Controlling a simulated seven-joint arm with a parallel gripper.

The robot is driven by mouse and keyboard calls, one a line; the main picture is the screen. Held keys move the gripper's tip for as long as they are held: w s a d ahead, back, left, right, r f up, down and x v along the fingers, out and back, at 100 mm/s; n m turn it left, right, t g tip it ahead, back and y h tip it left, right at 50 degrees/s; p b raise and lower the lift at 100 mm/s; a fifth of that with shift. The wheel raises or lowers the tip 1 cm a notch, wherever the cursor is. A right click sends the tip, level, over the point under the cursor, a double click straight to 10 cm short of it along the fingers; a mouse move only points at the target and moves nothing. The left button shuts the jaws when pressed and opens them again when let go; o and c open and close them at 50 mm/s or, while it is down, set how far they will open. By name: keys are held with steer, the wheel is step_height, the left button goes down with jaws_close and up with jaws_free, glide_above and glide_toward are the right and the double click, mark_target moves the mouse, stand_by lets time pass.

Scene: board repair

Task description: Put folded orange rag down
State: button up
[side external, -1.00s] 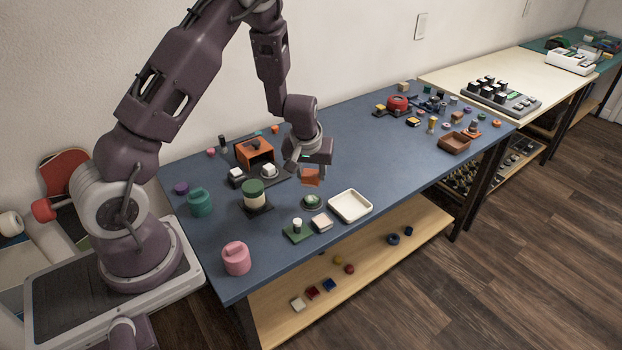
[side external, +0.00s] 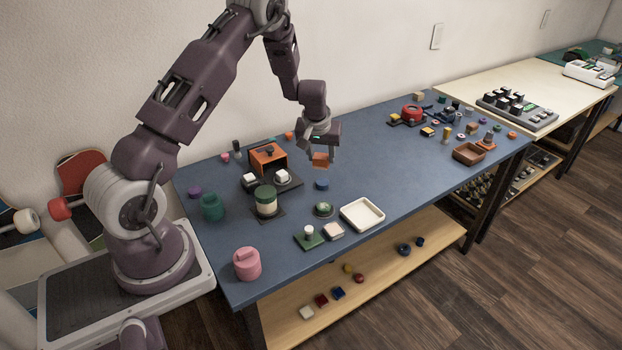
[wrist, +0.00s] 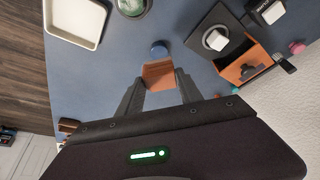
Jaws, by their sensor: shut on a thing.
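The folded orange rag (side external: 320,160) is a small orange-brown block held between the fingertips of my gripper (side external: 320,154). It hangs above the blue table (side external: 385,165), apart from its surface. In the wrist view the rag (wrist: 158,75) sits between the two dark fingers of my gripper (wrist: 160,84), which are shut on it. A small blue round piece (side external: 322,184) lies on the table just below and in front of the rag; it also shows in the wrist view (wrist: 158,49).
An open white tray (side external: 362,214) stands at the front edge. An orange box (side external: 268,157), white-topped parts and a green-lidded jar (side external: 266,201) stand to the left. A brown tray (side external: 468,153) and small parts stand to the right. The table's middle right is clear.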

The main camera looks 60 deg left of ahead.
steer(key=w+a, duration=0.2)
steer(key=a, duration=0.8)
steer(key=f, duration=0.9)
steer(key=shift+s+a+f, duration=0.1)
steer(key=shift+a+f, duration=0.15)
steer(key=shift+f, duration=0.15)
steer(key=shift+f, duration=0.15)
steer(key=o, duration=1.3)
